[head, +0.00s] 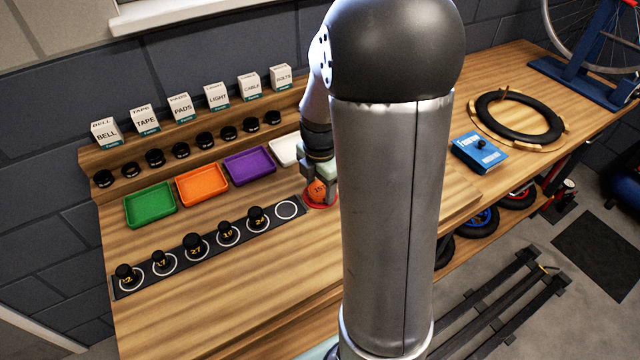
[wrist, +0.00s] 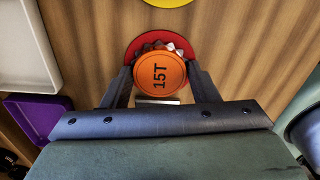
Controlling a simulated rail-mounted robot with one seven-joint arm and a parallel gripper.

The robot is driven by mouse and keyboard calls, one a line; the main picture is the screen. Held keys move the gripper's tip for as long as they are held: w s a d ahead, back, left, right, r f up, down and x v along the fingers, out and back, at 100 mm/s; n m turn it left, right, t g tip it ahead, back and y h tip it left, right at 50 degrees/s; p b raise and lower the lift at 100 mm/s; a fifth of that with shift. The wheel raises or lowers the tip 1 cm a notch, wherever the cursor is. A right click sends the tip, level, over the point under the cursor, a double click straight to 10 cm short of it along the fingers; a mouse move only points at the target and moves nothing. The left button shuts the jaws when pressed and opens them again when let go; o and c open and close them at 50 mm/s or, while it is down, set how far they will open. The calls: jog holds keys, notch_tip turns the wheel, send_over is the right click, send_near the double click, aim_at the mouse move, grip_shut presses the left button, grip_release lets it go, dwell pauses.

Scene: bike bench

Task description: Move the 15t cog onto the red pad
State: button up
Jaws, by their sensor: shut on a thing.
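The 15t cog, with an orange round top marked 15T, shows in the wrist view (wrist: 160,73) and partly in the head view (head: 317,189). My gripper (wrist: 160,85) is shut on it, one finger on each side. The red pad (wrist: 138,44) is under the cog and shows around its far edge; in the head view the pad (head: 321,205) shows as a red rim below the cog. I cannot tell whether the cog touches the pad. My arm hides part of this area in the head view.
A dark strip (head: 212,247) with several black-knobbed cogs and an empty ringed spot (head: 286,210) lies left of the pad. Green (head: 150,205), orange (head: 203,184), purple (head: 249,163) and white (head: 284,150) trays stand behind. A blue box (head: 478,152) and a tyre (head: 519,117) lie to the right.

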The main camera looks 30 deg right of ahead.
aim_at(320, 189)
jog(key=o, duration=1)
notch_tip(320, 189, up, 11)
jog(key=s+a+f+m, duration=0.1)
jog(key=s+a+m, duration=0.5)
jog(key=s+m, duration=0.2)
jog(key=s+a+f+m, duration=0.2)
jog(key=s+a+m, duration=0.4)
jog(key=m, duration=0.5)
jog(key=shift+s+a+f+m, duration=0.3)
jog(key=shift+s+m, duration=0.1)
jog(key=shift+s, duration=0.6)
